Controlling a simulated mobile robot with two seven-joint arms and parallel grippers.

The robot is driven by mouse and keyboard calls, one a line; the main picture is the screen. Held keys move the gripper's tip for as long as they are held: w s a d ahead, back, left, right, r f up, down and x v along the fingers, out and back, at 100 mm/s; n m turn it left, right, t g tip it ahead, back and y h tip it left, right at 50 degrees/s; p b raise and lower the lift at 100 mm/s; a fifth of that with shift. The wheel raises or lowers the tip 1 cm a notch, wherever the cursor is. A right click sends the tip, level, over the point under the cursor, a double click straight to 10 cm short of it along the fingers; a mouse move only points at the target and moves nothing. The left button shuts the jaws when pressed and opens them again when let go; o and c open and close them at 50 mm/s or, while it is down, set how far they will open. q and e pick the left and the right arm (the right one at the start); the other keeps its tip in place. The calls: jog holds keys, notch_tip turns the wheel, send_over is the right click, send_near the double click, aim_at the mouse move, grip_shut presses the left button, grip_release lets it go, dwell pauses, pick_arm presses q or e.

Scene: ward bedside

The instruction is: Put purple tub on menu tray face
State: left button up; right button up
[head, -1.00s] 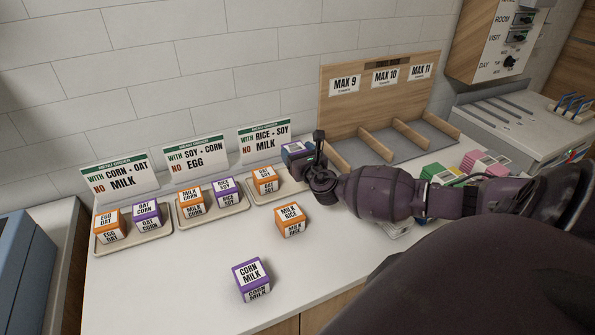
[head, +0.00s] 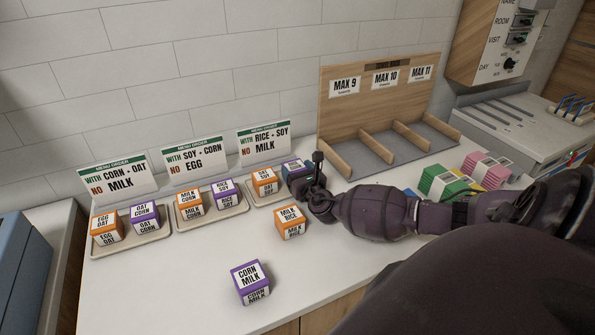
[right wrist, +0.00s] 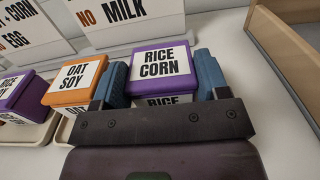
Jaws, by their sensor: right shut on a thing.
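My right gripper (head: 300,182) is shut on a purple tub labelled RICE CORN (right wrist: 161,62), with one blue finger pad on each side of it. In the head view the held tub (head: 294,166) is mostly covered by the gripper. It is at the right end of the third menu tray (head: 262,201), just right of an orange OAT SOY tub (head: 264,176). The card behind this tray (head: 265,139) reads with rice and soy, no milk. The tub's underside is hidden, so I cannot tell whether it touches the tray. My left gripper is not in view.
The left tray (head: 130,246) and middle tray (head: 212,217) each hold an orange and a purple tub. A loose orange MILK RICE tub (head: 290,217) and a purple CORN MILK tub (head: 248,276) stand on the counter. A wooden divided rack (head: 385,100) stands behind right.

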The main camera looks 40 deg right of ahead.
jog(key=o, duration=1)
jog(key=shift+r, duration=0.15)
jog(key=v, duration=0.7)
jog(key=shift+s, duration=0.25)
jog(key=shift+a, duration=0.1)
